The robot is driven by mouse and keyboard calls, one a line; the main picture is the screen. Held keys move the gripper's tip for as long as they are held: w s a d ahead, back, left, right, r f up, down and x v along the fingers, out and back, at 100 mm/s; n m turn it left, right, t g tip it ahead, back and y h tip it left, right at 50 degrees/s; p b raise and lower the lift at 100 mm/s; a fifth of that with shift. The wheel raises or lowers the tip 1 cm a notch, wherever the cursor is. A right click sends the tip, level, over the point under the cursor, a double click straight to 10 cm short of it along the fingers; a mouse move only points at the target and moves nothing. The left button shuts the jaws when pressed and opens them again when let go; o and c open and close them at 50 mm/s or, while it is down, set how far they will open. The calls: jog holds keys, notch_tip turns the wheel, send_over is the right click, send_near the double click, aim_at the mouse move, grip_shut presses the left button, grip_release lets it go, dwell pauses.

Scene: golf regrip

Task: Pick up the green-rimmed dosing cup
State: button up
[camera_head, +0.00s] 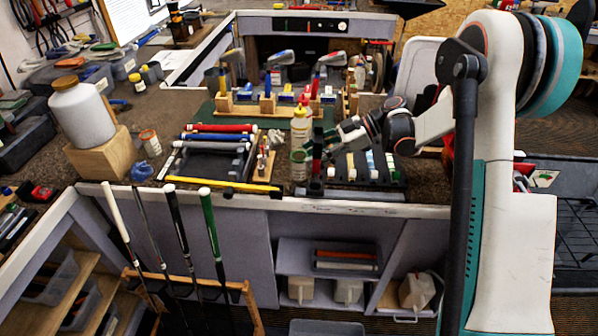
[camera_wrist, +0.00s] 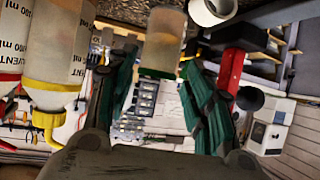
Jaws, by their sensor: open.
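The green-rimmed dosing cup (camera_head: 300,164) is pale and translucent and stands on the workbench near its front edge. In the wrist view the cup (camera_wrist: 164,38) appears upside down at the top centre, with its green rim at the lower end. My gripper (camera_head: 335,140) is to the right of the cup in the head view. In the wrist view my gripper (camera_wrist: 153,72) is open, with a dark green finger on each side of the cup's rim. I see no finger clearly closed on the cup. Its far side is hidden.
A yellow-capped solvent bottle (camera_head: 301,127) stands behind the cup, large at left in the wrist view (camera_wrist: 60,45). A red and black upright tool (camera_head: 317,153) is close at the cup's right. A wooden holder (camera_head: 264,160) is at its left. A dark tray (camera_head: 365,170) lies right.

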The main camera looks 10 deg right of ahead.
jog(key=b+x, duration=0.2)
jog(key=x, duration=0.7)
jog(key=shift+a+f+b, duration=0.2)
jog(key=shift+a+b, duration=0.05)
jog(key=shift+b, duration=0.1)
jog(key=shift+c, duration=0.4)
jog(key=c, duration=0.8)
jog(key=shift+c, duration=0.2)
